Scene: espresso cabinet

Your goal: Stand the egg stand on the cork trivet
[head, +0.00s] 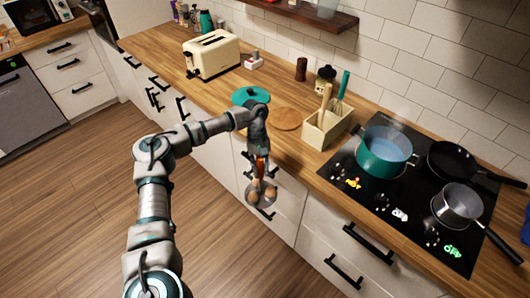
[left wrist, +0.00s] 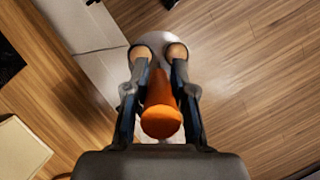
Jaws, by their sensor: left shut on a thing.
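The egg stand (head: 263,193) has an orange handle and a pale grey base with brown eggs on it. My left gripper (head: 260,152) is shut on its handle and holds it in the air in front of the drawers, off the counter's front edge. In the left wrist view the orange handle (left wrist: 161,118) lies between the two fingers, with two eggs and part of the base beyond them. The cork trivet (head: 288,118) is a flat, round, tan disc on the counter, up and right of the gripper; its visible top is bare. My right gripper is not in view.
A teal round item (head: 250,95) sits left of the trivet, partly behind my arm. The hob (head: 400,207) holds a teal pot (head: 386,154) and pans. A cream toaster (head: 211,56) stands farther left.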

